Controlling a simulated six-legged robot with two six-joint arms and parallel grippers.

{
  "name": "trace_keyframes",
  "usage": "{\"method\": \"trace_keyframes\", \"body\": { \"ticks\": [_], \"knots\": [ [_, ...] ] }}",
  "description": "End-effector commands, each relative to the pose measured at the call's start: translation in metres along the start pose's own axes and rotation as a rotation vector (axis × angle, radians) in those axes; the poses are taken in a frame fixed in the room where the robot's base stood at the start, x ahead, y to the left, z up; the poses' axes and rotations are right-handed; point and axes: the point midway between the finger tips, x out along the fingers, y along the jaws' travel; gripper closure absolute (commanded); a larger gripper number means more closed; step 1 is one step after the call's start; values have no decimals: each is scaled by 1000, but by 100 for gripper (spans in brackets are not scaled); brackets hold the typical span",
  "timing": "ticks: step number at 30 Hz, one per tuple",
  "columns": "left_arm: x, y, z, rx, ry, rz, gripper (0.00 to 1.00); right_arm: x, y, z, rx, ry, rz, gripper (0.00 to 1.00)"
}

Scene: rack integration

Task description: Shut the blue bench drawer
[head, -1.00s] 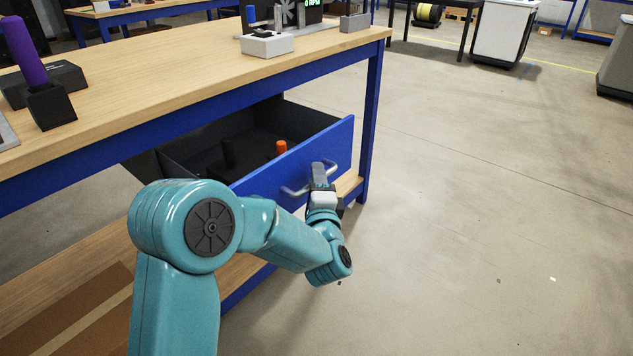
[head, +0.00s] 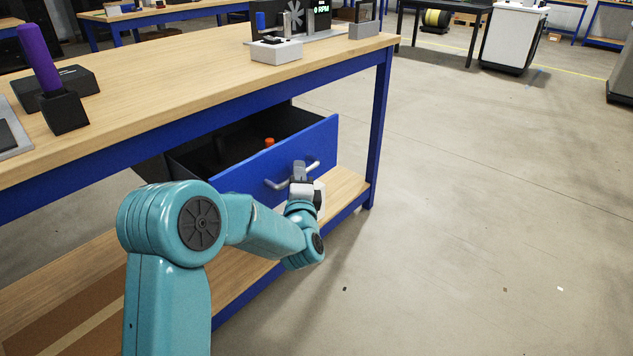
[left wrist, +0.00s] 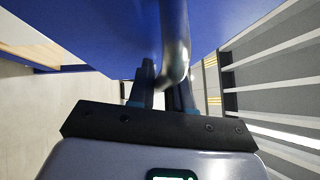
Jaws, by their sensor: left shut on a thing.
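The blue bench drawer (head: 237,183) is partly open under the wooden bench top (head: 200,83). Its blue front faces my arm, and its dark inside shows behind, with an orange-topped thing (head: 269,141) in it. My left gripper (head: 299,170) is shut on the drawer's metal handle (head: 275,184). In the left wrist view, the gripper's fingers (left wrist: 162,85) sit on either side of the handle bar (left wrist: 174,35), close to the blue drawer front (left wrist: 95,30). My right gripper is in neither view.
On the bench top stand a purple-handled tool in a black block (head: 66,112), a white box (head: 276,50) and a fan unit. A lower wooden shelf (head: 345,190) and a blue bench leg (head: 381,130) are near the gripper.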

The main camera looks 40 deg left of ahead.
Motion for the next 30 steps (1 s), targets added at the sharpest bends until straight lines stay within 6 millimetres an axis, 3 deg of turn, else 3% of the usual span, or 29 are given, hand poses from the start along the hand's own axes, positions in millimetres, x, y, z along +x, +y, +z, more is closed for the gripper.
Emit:
{"method": "trace_keyframes", "body": {
  "ticks": [6,15,24,30],
  "knots": [
    [43,13,46,1,-8,-1,100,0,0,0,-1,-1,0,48],
    [92,27,94,1,-6,-1,100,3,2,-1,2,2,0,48],
    [118,34,120,0,-4,-1,100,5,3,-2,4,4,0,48],
    [121,34,121,-2,-2,0,100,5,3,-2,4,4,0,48]
  ]
}}
